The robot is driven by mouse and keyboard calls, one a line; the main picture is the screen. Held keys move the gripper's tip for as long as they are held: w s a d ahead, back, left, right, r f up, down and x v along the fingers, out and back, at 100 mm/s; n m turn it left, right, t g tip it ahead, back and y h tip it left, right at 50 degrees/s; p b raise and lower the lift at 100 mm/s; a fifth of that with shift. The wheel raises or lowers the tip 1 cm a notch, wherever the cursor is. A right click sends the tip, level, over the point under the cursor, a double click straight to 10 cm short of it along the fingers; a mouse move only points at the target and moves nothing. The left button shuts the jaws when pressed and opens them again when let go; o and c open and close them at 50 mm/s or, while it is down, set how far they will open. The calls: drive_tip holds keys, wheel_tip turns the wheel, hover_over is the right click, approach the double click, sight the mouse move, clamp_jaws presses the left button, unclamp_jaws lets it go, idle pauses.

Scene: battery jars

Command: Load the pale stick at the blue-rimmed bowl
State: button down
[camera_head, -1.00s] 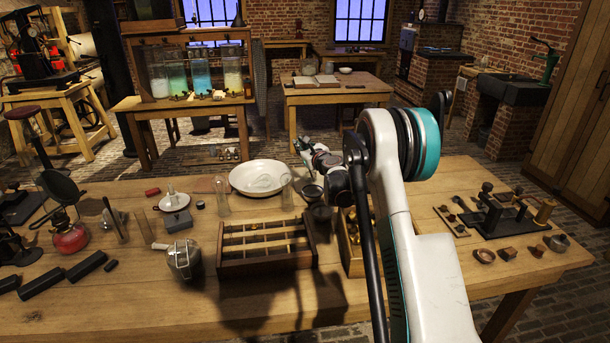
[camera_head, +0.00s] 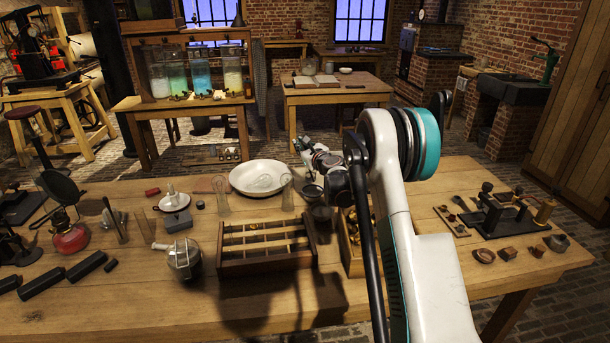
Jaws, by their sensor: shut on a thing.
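My gripper (camera_head: 303,146) is at the far side of the workbench, just right of a wide white dish and above small dark cups. It is small, seen from behind, and partly covered by my own arm. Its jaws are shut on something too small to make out. The wide white dish (camera_head: 244,183) stands at the back middle of the bench; I cannot make out a blue rim on it. A thin pale stick-like thing (camera_head: 144,225) leans beside a rounded glass vessel (camera_head: 185,259) at the front left. I cannot tell whether it is the task's stick.
A wooden compartment rack (camera_head: 265,268) stands mid-bench, with a brass-filled box (camera_head: 352,262) to its right. Small dark cups (camera_head: 321,213) and upright glass tubes (camera_head: 287,193) stand behind it. A red burner (camera_head: 69,238) is at left, a black apparatus (camera_head: 497,216) at right.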

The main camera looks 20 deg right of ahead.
drive_tip(key=shift+r+p, duration=0.9)
drive_tip(key=shift+r, duration=1.15)
drive_tip(key=shift+a+f, duration=0.1)
